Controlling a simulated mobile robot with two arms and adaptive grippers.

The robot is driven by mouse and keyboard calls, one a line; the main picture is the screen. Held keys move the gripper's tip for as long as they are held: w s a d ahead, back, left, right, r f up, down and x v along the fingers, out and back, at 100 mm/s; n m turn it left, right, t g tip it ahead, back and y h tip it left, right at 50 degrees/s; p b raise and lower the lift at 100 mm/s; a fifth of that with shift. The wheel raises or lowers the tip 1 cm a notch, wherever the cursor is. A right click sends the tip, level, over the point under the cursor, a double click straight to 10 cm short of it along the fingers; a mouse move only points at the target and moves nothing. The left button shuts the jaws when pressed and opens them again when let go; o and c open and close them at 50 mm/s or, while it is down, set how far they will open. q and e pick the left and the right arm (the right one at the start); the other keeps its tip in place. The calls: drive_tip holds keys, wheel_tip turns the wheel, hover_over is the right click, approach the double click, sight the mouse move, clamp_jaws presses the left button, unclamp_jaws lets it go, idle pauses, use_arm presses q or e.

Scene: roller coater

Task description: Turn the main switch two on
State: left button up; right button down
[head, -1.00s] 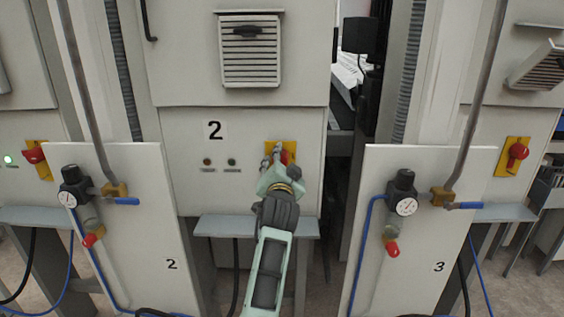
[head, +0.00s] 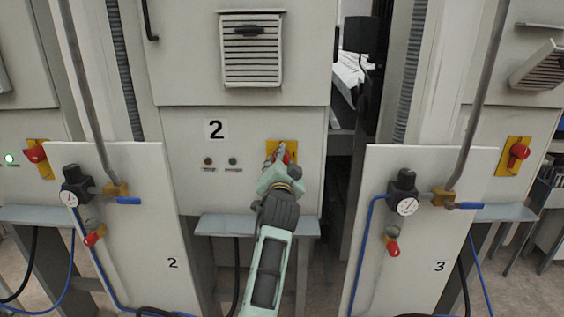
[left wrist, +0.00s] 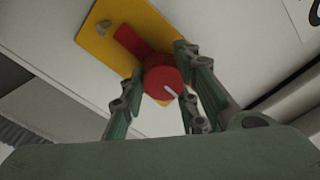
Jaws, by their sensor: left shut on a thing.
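The main switch of cabinet two is a red rotary knob on a yellow plate (head: 273,147). My left gripper (head: 281,157) is at it in the head view and covers most of it. In the left wrist view the red knob (left wrist: 163,82) sits between my two gripper fingers (left wrist: 160,85), which are shut on it. A white mark shows on the knob's round face. Its red handle part points up and left across the yellow plate (left wrist: 100,27). The two indicator lamps (head: 220,162) left of the switch look unlit. My right gripper is not in view.
A grey shelf (head: 215,226) juts out below the switch. Panels with gauges and red-handled valves stand in front at the left (head: 135,240) and right (head: 440,215). Neighbouring red switches show at the far left (head: 36,153) and far right (head: 518,151).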

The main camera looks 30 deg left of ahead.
use_arm(q)
drive_tip(key=m+p, duration=0.3)
drive_tip(key=shift+f+m, duration=0.25)
drive_tip(key=shift+m, duration=0.05)
drive_tip(key=m+p, duration=0.3)
drive_tip(key=m, duration=0.1)
drive_tip(key=shift+s+f+m, duration=0.1)
drive_tip(key=shift+f+m, duration=0.05)
drive_tip(key=shift+m, duration=0.15)
drive_tip(key=m+p, duration=0.2)
drive_tip(key=m, duration=0.1)
drive_tip(key=m+p, duration=0.2)
drive_tip(key=m, duration=0.1)
drive_tip(key=shift+s+a+p, duration=0.1)
drive_tip(key=shift+a+p, duration=0.1)
drive_tip(key=shift+p, duration=0.15)
drive_tip(key=shift+f+m+p, duration=0.1)
drive_tip(key=shift+m+p, duration=0.9)
drive_tip(key=shift+m, duration=0.6)
drive_tip(key=shift+s, duration=0.1)
drive_tip(key=o, duration=0.8)
drive_tip(key=shift+o, duration=1.1)
drive_tip(key=shift+a, duration=0.15)
